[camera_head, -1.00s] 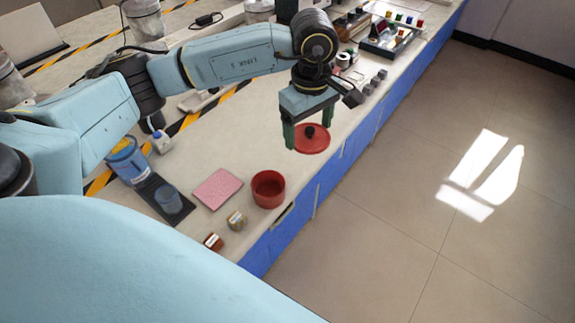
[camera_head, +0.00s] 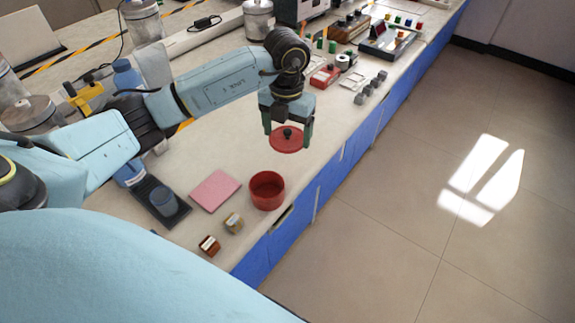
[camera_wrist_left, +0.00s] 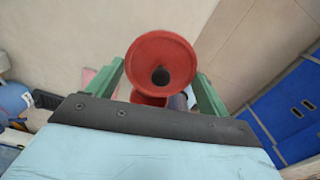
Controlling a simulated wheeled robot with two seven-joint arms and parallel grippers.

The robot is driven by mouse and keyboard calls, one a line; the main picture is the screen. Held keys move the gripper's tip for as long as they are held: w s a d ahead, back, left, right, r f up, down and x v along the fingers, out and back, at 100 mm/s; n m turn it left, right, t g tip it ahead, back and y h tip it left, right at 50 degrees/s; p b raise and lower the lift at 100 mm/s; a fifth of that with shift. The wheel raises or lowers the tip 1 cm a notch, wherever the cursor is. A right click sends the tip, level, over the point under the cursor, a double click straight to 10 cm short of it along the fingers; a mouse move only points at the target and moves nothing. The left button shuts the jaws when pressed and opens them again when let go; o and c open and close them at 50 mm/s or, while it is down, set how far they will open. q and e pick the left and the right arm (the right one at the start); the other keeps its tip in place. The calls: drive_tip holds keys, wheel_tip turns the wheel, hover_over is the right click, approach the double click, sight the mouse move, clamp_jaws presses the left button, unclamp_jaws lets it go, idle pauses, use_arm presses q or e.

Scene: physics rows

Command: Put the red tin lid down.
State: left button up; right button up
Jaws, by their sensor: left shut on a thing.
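The red tin lid (camera_head: 287,145) is a round disc with a dark knob on top. My left gripper (camera_head: 287,134) is shut on the lid's knob, and the lid hangs roughly level, apparently above the bench. The open red tin (camera_head: 267,197) stands upright on the bench near its front edge, just nearer to me than the lid. The lid and tin look apart. In the left wrist view the lid (camera_wrist_left: 150,52) is between the green fingers (camera_wrist_left: 160,76), and part of the tin (camera_wrist_left: 148,99) shows behind it. My right gripper is not in view.
Two small blocks (camera_head: 233,223) (camera_head: 209,245) sit near the front edge. Grey weights (camera_head: 371,88) stand farther along.

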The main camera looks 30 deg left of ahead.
use_arm(q)
hover_over(287, 168)
wheel_tip(287, 168, down, 4)
drive_tip(key=shift+s+f, duration=0.1)
drive_tip(key=shift+f, duration=0.05)
drive_tip(key=shift+f+b, duration=0.35)
drive_tip(key=shift+f, duration=2.35)
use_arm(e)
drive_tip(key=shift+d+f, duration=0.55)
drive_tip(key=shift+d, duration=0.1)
use_arm(q)
drive_tip(key=shift+f+b, duration=0.1)
drive_tip(key=shift+b, duration=0.2)
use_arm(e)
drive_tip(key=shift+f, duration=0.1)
use_arm(q)
drive_tip(key=o, duration=0.9)
drive_tip(key=shift+r, duration=0.5)
wheel_tip(287, 168, up, 11)
drive_tip(key=shift+f+p, duration=0.2)
drive_tip(key=shift+p, duration=0.55)
drive_tip(key=shift+r, duration=0.35)
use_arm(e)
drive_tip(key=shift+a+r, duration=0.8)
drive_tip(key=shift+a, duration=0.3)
